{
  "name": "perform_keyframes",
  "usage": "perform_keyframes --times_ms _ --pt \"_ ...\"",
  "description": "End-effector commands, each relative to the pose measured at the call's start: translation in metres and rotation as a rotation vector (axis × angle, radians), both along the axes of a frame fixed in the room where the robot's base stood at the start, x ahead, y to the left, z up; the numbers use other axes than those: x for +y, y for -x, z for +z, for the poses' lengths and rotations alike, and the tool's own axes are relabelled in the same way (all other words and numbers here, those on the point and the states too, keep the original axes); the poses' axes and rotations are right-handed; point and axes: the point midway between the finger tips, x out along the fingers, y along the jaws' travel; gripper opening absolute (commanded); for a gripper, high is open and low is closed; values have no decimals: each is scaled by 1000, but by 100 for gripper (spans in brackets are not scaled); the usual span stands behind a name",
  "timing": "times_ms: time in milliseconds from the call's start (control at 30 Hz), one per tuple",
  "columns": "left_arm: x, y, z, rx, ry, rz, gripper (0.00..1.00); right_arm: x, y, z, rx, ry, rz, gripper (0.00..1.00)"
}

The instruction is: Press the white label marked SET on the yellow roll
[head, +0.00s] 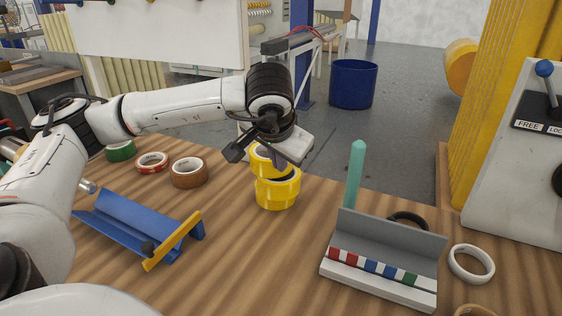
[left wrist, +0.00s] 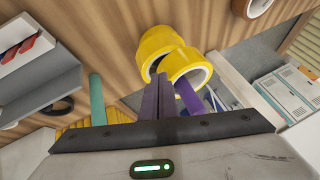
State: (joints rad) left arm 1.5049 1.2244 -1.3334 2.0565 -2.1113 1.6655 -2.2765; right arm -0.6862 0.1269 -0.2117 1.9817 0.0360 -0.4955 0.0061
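Two yellow tape rolls show, one above the other: a lower roll (head: 277,197) on the wooden table and an upper roll (head: 259,163), tilted and offset to the left. In the left wrist view the lower roll (left wrist: 153,45) lies behind the upper roll (left wrist: 203,74). My left gripper (head: 266,152) is at the upper roll. Its purple fingers (left wrist: 177,88) straddle the roll's wall, one finger inside the hole and one outside, and appear shut on it. I cannot make out a SET label on either yellow roll. My right gripper is out of view.
A blue cradle (head: 130,222) with a yellow bar stands left. Brown (head: 188,172), red (head: 152,162) and green (head: 120,150) rolls lie behind it. A grey stand (head: 385,245) with a teal post (head: 355,172) and a white roll (head: 471,263) are right. Bare table lies between.

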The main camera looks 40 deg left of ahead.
Motion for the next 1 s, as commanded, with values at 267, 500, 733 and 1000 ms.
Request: perform_keyframes --times_ms 267,500,733,1000 --pt "5 -1 0 1 0 2 0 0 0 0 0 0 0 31" --pt "8 -1 0 0 -1 0 0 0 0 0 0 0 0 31" --pt "11 -2 0 0 0 1 0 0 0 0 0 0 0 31" --pt "14 -2 0 -2 -1 2 0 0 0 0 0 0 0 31"
